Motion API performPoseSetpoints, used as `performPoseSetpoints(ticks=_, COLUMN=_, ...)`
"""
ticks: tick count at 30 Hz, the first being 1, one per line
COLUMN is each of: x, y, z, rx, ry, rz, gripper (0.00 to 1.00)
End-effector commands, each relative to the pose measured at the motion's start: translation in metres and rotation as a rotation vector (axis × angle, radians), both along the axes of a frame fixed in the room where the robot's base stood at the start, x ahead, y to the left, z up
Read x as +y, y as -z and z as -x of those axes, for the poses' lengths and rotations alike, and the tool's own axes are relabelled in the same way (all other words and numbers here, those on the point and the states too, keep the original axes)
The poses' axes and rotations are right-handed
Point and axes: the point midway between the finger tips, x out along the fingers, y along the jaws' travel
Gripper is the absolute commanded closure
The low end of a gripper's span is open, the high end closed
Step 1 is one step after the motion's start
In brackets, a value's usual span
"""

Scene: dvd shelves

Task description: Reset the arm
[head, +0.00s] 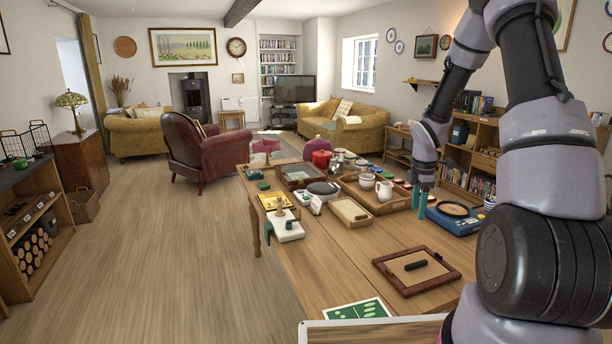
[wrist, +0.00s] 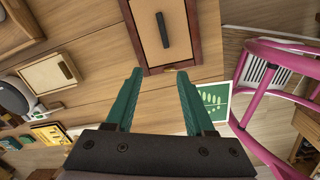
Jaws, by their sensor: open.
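The tray also shows just beyond the fingertips in the wrist view (wrist: 205,35).
Several items crowd the table's far half, including a tray with white jugs (head: 384,191) and a pale wooden box (head: 350,212). A green-and-white card (head: 357,311) lies at the near edge. A pink tubular frame (wrist: 243,110) stands beside the table. Open floor (head: 170,260) lies left.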

Motion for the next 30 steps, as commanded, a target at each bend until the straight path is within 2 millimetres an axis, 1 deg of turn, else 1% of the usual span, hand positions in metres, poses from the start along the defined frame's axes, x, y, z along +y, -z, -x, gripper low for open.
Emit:
performPoseSetpoints(ticks=1, x=0.004, y=-0.032, z=0.003, rx=-0.036, ry=0.087, rz=0.005, gripper=0.46)
performPoseSetpoints(ticks=3, x=0.010, y=-0.067, z=0.012, rx=-0.076, ry=0.221, rz=-0.002, gripper=0.46)
performPoseSetpoints(ticks=5, x=0.015, y=-0.096, z=0.021, rx=-0.112, ry=0.334, rz=-0.015, gripper=0.46)
performPoseSetpoints(ticks=6, x=0.020, y=-0.115, z=0.028, rx=-0.135, ry=0.410, rz=-0.026, gripper=0.46)
performPoseSetpoints(ticks=8, x=0.026, y=-0.141, z=0.039, rx=-0.171, ry=0.523, rz=-0.049, gripper=0.46)
performPoseSetpoints(ticks=9, x=0.031, y=-0.158, z=0.048, rx=-0.193, ry=0.598, rz=-0.069, gripper=0.46)
performPoseSetpoints(ticks=11, x=0.038, y=-0.182, z=0.062, rx=-0.225, ry=0.711, rz=-0.102, gripper=0.46)
performPoseSetpoints(ticks=12, x=0.043, y=-0.197, z=0.072, rx=-0.246, ry=0.782, rz=-0.128, gripper=0.46)
performPoseSetpoints(ticks=15, x=0.055, y=-0.231, z=0.099, rx=-0.291, ry=0.964, rz=-0.206, gripper=0.46)
performPoseSetpoints(ticks=17, x=0.063, y=-0.249, z=0.116, rx=-0.312, ry=1.070, rz=-0.260, gripper=0.46)
performPoseSetpoints(ticks=18, x=0.068, y=-0.260, z=0.128, rx=-0.322, ry=1.140, rz=-0.299, gripper=0.46)
performPoseSetpoints(ticks=20, x=0.075, y=-0.275, z=0.147, rx=-0.334, ry=1.244, rz=-0.364, gripper=0.46)
performPoseSetpoints(ticks=21, x=0.081, y=-0.284, z=0.159, rx=-0.338, ry=1.312, rz=-0.409, gripper=0.46)
performPoseSetpoints(ticks=24, x=0.093, y=-0.303, z=0.191, rx=-0.335, ry=1.472, rz=-0.528, gripper=0.46)
performPoseSetpoints(ticks=27, x=0.103, y=-0.315, z=0.218, rx=-0.312, ry=1.606, rz=-0.639, gripper=0.46)
performPoseSetpoints(ticks=30, x=0.111, y=-0.323, z=0.239, rx=-0.280, ry=1.705, rz=-0.725, gripper=0.46)
